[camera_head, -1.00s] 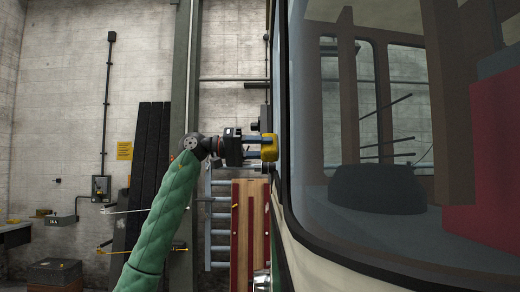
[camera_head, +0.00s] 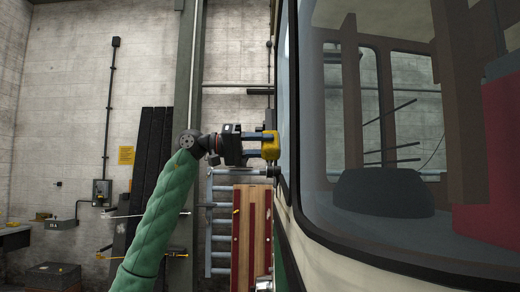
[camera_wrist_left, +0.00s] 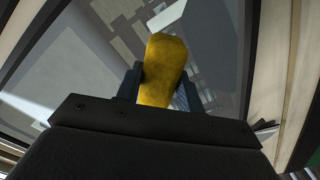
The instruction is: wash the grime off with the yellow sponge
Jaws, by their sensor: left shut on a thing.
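My left gripper (camera_head: 262,147) is shut on the yellow sponge (camera_head: 271,147), beside the left edge of the tram's front. In the left wrist view the sponge (camera_wrist_left: 163,72) sits between the two dark fingers and stands out past their tips. Behind it is the tram's windscreen (camera_head: 385,140), a large dark-framed pane. I cannot tell whether the sponge touches the tram. No clear patch of grime shows on the glass or the body in these views. My right gripper is not in view.
A wooden board with red edges (camera_head: 250,232) and a blue-grey ladder (camera_head: 219,225) stand below the gripper. A green post (camera_head: 186,70) rises behind my arm. Dark planks (camera_head: 150,150) lean on the pale wall. A small bench (camera_head: 14,232) is at far left.

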